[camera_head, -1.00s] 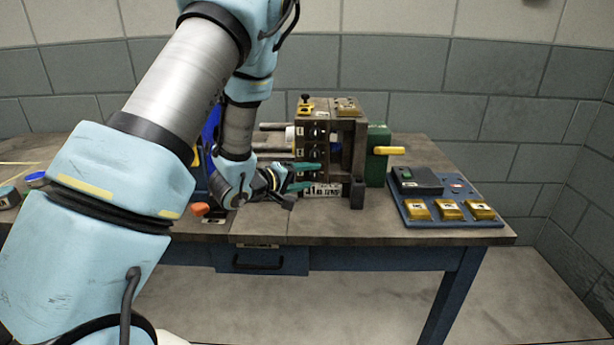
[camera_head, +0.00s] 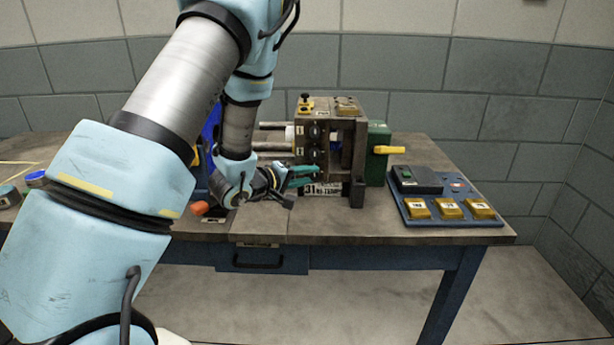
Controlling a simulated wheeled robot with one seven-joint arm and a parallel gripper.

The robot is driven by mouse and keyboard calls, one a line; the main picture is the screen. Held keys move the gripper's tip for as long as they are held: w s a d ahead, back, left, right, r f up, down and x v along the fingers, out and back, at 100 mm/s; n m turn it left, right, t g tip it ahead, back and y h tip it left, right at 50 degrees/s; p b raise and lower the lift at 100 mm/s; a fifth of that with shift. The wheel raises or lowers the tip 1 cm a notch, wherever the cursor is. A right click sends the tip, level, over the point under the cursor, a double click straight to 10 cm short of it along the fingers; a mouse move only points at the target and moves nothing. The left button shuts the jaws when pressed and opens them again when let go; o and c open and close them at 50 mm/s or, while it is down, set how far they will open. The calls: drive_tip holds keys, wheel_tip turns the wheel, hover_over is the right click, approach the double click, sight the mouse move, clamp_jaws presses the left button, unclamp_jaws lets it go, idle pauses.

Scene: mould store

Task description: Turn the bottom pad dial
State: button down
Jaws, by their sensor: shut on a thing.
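The mould block (camera_head: 342,150) stands on the bench with a column of dark dials on its front. The upper dial (camera_head: 314,131) and the middle dial (camera_head: 313,153) show plainly. My gripper (camera_head: 314,172) has teal fingers that come in from the left, below the middle dial. The fingers are close together, shut on the bottom pad dial, which they hide almost wholly. I cannot make out the turn of that dial. A white label reading 31 (camera_head: 322,189) sits just below the fingers.
A green unit with a yellow handle (camera_head: 389,150) adjoins the block. An orange knob (camera_head: 200,208) is left of my wrist. The front bench strip is clear.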

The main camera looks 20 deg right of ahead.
drive_tip(key=shift+r+y+p, duration=0.2)
drive_tip(key=shift+y+p, duration=0.1)
drive_tip(key=shift+p, duration=0.1)
drive_tip(key=shift+r+m+y+p, duration=0.2)
drive_tip(key=shift+m+y+p, duration=0.15)
drive_tip(key=shift+p, duration=0.4)
drive_tip(key=m+t+y+p, duration=0.1)
drive_tip(key=m+y+p, duration=0.1)
drive_tip(key=y+p, duration=0.1)
drive_tip(key=d+m+t+y+p, duration=0.1)
drive_tip(key=m+y+p, duration=0.2)
drive_tip(key=y+p, duration=0.1)
drive_tip(key=s+d+m+t+y+p, duration=0.1)
drive_tip(key=m+t+y+p, duration=0.1)
drive_tip(key=y+p, duration=0.2)
drive_tip(key=shift+d+r+y, duration=0.25)
drive_tip(key=shift+r, duration=0.05)
drive_tip(key=shift+f+m, duration=0.15)
drive_tip(key=shift+m, duration=0.1)
